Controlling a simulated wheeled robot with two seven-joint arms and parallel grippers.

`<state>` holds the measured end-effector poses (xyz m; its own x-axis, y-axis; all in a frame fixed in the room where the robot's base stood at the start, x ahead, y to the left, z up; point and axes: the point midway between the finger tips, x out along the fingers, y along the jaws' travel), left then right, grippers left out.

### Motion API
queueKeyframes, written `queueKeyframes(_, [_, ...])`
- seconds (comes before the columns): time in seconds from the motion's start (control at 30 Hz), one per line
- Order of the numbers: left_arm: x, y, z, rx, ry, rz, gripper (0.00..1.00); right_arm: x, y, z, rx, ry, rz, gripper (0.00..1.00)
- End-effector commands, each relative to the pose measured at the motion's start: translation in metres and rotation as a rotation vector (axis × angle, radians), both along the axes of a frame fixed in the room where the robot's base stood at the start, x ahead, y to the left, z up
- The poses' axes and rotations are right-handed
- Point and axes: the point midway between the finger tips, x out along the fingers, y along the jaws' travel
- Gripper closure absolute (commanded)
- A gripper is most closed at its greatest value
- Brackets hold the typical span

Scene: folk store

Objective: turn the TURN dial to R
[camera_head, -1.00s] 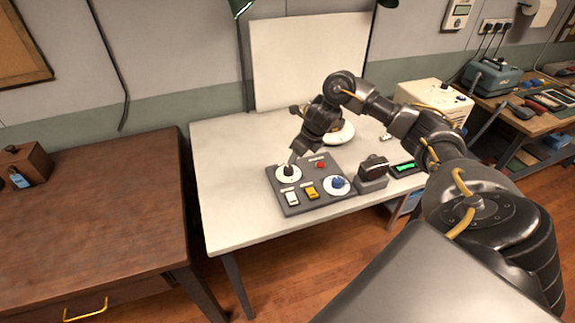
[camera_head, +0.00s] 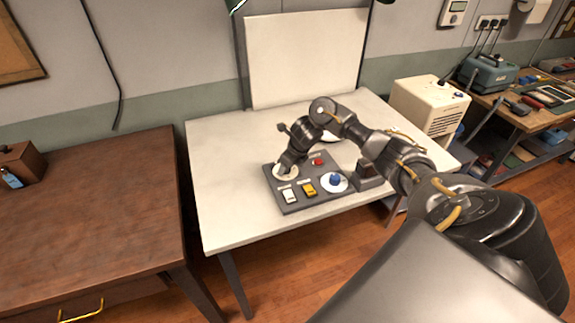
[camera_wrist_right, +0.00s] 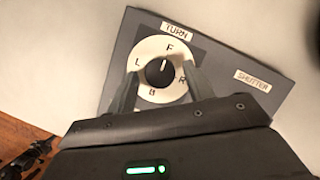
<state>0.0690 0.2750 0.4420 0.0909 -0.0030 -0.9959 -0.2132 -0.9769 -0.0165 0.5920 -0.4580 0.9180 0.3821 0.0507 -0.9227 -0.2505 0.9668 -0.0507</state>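The TURN dial (camera_wrist_right: 160,72) is a black knob on a white round plate marked F, R, B and L, under a TURN label. Its white pointer line points toward F. The dial sits on a grey control panel (camera_head: 312,199), at the panel's back left in the head view. My right gripper (camera_wrist_right: 162,68) is open, with one finger on each side of the knob and a gap to it on both sides. In the head view my right gripper (camera_head: 284,168) is low over the dial and hides the knob. My left gripper is in neither view.
The panel also has a white switch (camera_head: 290,196), a yellow switch (camera_head: 309,190), a blue knob (camera_head: 335,180) and a red button (camera_head: 318,161), labelled SHUTTER. A dark box (camera_head: 369,176) stands beside it. The white table (camera_head: 225,220) is clear at the left.

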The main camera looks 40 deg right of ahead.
Motion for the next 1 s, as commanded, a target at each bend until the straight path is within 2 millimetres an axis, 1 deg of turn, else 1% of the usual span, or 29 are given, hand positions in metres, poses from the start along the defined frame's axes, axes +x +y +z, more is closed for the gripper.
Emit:
queueKeyframes(0.03, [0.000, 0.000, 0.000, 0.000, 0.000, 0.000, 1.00, 0.000, 0.000, 0.000, 0.000, 0.000, 0.000, 0.55])
queueKeyframes(0.2, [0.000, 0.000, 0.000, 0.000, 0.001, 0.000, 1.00, 0.000, 0.000, 0.000, 0.000, 0.000, 0.000, 0.78])
queueKeyframes(0.3, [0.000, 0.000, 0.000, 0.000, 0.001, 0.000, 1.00, 0.000, 0.000, 0.000, 0.000, 0.000, 0.000, 0.89])
queueKeyframes(0.47, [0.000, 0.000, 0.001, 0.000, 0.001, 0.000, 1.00, 0.000, 0.000, 0.001, -0.001, -0.001, -0.009, 0.89])
queueKeyframes(0.67, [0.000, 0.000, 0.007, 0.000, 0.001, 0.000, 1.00, 0.000, 0.001, 0.002, -0.002, 0.000, -0.071, 0.89])
queueKeyframes(0.87, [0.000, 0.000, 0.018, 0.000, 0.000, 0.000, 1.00, 0.000, 0.002, 0.004, -0.002, 0.000, -0.211, 0.89])
queueKeyframes(1.0, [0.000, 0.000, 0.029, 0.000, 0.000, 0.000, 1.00, 0.000, 0.003, 0.005, -0.003, 0.000, -0.339, 0.89])
